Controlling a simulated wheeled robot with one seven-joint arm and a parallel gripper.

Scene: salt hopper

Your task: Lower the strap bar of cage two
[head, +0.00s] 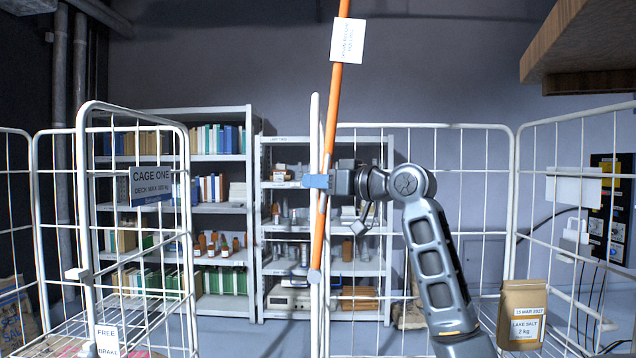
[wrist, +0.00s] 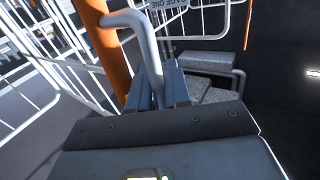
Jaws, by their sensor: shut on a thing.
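The orange strap bar (head: 339,90) stands nearly upright, leaning a little right at the top, in front of the white post of the cage on the right. Its lower end is at a round grey pivot (head: 314,276). A white tag (head: 347,41) hangs near its top, its text unreadable. My gripper (head: 318,181) reaches in from the right at the bar's middle. In the wrist view the fingers (wrist: 168,92) are shut on a bent grey handle (wrist: 135,20) that joins the orange bar (wrist: 108,50). Cage two's own name sign is not visible.
Cage one, with its sign (head: 152,186), stands at the left. A brown lake salt bag (head: 521,315) is at the lower right by the right cage's mesh (head: 470,180). Shelves (head: 225,208) line the back wall. A wooden ledge (head: 580,45) overhangs at upper right.

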